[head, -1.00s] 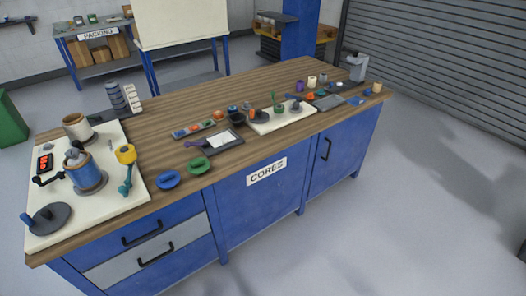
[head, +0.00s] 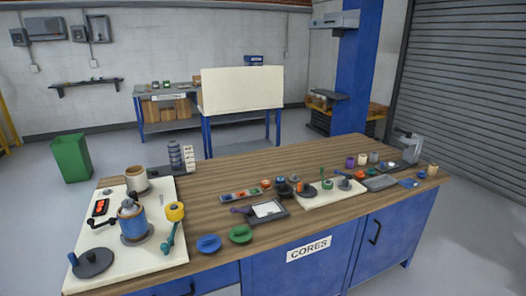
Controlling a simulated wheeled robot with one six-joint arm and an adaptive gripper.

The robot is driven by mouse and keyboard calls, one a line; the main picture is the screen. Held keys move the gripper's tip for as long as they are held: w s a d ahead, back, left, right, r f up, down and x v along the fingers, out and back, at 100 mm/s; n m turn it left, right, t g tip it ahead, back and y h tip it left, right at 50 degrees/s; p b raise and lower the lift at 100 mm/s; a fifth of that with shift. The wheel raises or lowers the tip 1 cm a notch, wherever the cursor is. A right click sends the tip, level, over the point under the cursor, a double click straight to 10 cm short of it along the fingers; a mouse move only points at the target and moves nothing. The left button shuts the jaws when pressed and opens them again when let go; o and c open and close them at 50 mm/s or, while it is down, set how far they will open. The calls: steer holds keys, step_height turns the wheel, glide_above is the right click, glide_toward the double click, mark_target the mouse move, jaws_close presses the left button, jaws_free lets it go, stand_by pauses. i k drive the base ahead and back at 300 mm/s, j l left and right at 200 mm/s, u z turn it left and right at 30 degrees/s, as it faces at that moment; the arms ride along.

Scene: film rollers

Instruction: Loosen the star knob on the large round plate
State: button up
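A large dark grey round plate (head: 94,263) lies at the front left corner of the white board (head: 165,254) on the workbench. A small dark knob (head: 91,256) stands at its middle; it is too small to tell whether it is star-shaped. A blue upright piece (head: 72,259) is at the plate's left edge. Behind the plate stands a blue cylinder (head: 133,222) on a round dark base, with a crank at its left. My gripper is not in view.
Blue (head: 208,244) and green (head: 240,234) oval parts lie near the bench's front edge. Small parts and trays crowd the right half.

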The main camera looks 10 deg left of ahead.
mark_target(127, 203)
steer(key=u, duration=1.25)
